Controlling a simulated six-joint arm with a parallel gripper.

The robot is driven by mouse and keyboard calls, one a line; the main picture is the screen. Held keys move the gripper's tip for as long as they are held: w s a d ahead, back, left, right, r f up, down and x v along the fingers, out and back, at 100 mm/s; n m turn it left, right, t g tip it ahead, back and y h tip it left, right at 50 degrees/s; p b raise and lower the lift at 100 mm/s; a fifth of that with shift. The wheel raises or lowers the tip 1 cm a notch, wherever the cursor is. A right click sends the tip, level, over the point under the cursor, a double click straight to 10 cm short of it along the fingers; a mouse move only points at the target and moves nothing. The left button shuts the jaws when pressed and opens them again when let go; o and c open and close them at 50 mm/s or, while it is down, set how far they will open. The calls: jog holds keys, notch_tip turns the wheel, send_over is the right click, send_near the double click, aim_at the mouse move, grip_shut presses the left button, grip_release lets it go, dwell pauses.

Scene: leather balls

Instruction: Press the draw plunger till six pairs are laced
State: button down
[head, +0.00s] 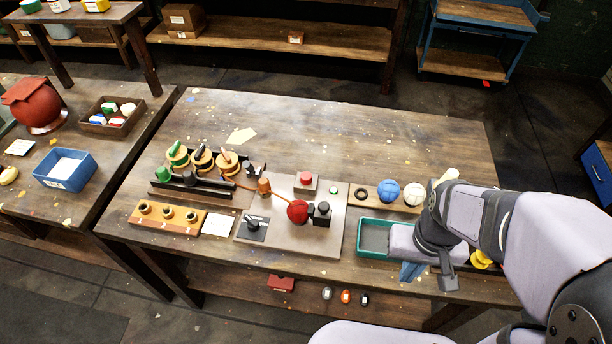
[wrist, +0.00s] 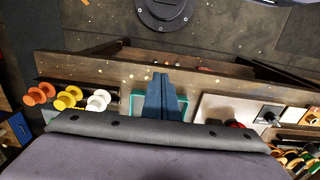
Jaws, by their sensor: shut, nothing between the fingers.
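My gripper (head: 411,271) has blue fingers pressed together over the front of the teal tray (head: 366,226); the fingers also show in the wrist view (wrist: 163,97), empty. Left of it, a grey plate (head: 285,243) carries a red ball (head: 298,211) beside a black block (head: 321,214). A red push-button (head: 306,179) on a square base stands at the plate's back, and a black-knobbed lever (head: 253,222) at its left. I cannot tell which of these is the draw plunger. An orange thread runs from the spools (head: 202,158) toward the ball. Lacing on the ball is too small to read.
A blue ball (head: 387,192) and a white ball (head: 413,194) sit on a board behind the tray. Orange, yellow and white spools (wrist: 68,98) stand beyond the tray in the wrist view. A wooden block with brass cups (head: 167,216) lies front left.

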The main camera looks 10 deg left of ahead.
dwell(0.3)
jog(key=w+a+r+t+b, duration=0.1)
jog(key=w+a+r, duration=0.3)
jog(key=w+a, duration=0.8)
jog(key=w+a+r+t+b, duration=0.1)
jog(key=w+a+r, duration=0.3)
jog(key=w+a, duration=0.8)
jog(key=shift+w+a+t, duration=0.15)
jog(key=shift+a+t, duration=0.55)
jog(key=shift+a, duration=0.4)
jog(key=p, duration=0.5)
send_over(307, 176)
jog(key=s, duration=0.1)
notch_tip(307, 176, down, 12)
jog(key=shift+r, duration=0.1)
jog(key=shift+f, duration=0.95)
